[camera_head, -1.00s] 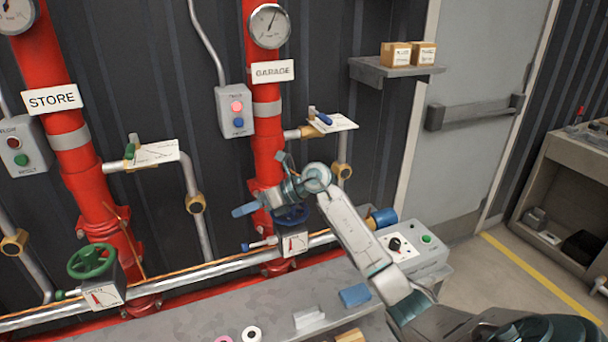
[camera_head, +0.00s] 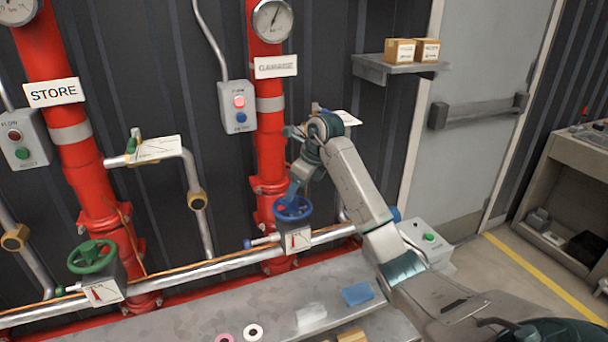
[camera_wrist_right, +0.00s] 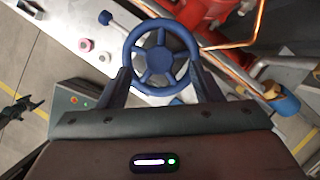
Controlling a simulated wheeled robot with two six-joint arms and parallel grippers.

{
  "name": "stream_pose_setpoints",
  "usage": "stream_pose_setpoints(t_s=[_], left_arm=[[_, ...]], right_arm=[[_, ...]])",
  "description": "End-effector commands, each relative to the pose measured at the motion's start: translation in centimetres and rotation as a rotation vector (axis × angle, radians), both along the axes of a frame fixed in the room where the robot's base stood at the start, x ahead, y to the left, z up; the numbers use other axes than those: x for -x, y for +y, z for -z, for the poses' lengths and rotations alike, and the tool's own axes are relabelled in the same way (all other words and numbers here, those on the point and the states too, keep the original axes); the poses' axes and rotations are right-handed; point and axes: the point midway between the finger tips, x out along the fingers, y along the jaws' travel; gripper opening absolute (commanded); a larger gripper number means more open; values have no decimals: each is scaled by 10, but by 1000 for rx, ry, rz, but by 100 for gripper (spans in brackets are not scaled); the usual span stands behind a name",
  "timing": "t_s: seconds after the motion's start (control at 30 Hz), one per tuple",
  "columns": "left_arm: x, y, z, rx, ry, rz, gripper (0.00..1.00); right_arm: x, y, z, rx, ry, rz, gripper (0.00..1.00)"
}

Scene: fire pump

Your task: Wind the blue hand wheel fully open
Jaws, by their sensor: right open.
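The blue hand wheel (camera_head: 292,209) sits on the valve at the foot of the red GARAGE pipe, above a white indicator plate (camera_head: 298,240) with a dark-red mark. In the right wrist view the wheel (camera_wrist_right: 161,58) shows nearly face-on, with its spokes and hub. My right gripper (camera_head: 293,194) is above the wheel, pointing down at it. Its two fingers (camera_wrist_right: 161,80) are open, one at each side of the wheel's near half; whether they touch the rim I cannot tell. My left gripper does not show in the head view.
A green hand wheel (camera_head: 92,257) stands on the STORE pipe at left. A grey bench (camera_head: 230,310) runs in front, with pink and white rings, a blue block (camera_head: 357,294) and a control box (camera_head: 428,240). A silver pipe (camera_head: 215,263) runs behind the bench.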

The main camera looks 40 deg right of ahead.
Motion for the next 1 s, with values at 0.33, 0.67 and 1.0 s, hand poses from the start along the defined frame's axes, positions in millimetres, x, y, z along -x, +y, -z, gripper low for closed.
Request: stream_pose_setpoints(t_s=[0.33, 0.67, 1.0], left_arm=[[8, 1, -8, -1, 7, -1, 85], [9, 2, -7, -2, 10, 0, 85], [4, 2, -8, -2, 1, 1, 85]], right_arm=[[-13, 7, 34, -1, 0, 0, 59], [-13, 7, 37, 0, -1, 0, 55], [-13, 7, 37, 0, -1, 0, 19]])
